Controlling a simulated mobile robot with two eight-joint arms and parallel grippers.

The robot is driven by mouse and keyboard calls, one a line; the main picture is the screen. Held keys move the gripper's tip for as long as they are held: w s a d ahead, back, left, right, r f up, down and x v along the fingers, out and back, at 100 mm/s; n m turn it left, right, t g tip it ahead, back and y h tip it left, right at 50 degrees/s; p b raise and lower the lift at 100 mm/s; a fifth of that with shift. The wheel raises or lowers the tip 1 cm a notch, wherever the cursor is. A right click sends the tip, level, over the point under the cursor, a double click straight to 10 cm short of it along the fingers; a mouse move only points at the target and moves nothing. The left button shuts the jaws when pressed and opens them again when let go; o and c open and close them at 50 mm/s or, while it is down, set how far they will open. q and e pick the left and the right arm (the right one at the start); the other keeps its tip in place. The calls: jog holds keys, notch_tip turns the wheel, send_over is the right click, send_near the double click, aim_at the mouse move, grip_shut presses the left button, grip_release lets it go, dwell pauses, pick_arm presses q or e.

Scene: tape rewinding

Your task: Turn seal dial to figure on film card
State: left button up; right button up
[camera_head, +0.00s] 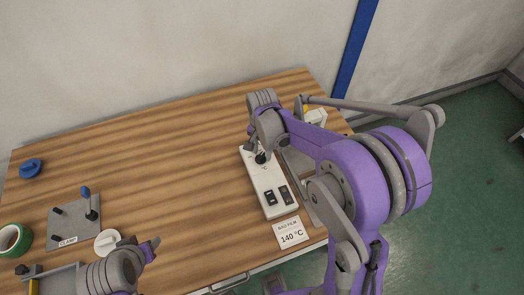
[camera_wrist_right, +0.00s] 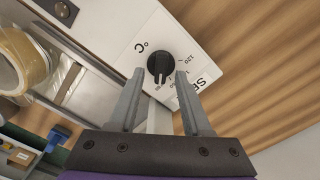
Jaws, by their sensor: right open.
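The black seal dial (camera_wrist_right: 160,66) sits on a white control panel (camera_head: 264,193), with numbers such as 120 printed around it and a °C mark beside it. My right gripper (camera_wrist_right: 160,88) is open, its two fingers on either side of the dial's near edge in the right wrist view; whether they touch it I cannot tell. In the head view the right gripper (camera_head: 256,150) is over the panel's far end and partly hides the dial. The film card (camera_head: 290,233) lies in front of the panel and reads 140 °C. My left gripper (camera_head: 148,246) is low at the left, its fingers unclear.
The table's middle (camera_head: 170,160) is clear.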

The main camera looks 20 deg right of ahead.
jog(key=shift+f, duration=0.15)
grip_shut()
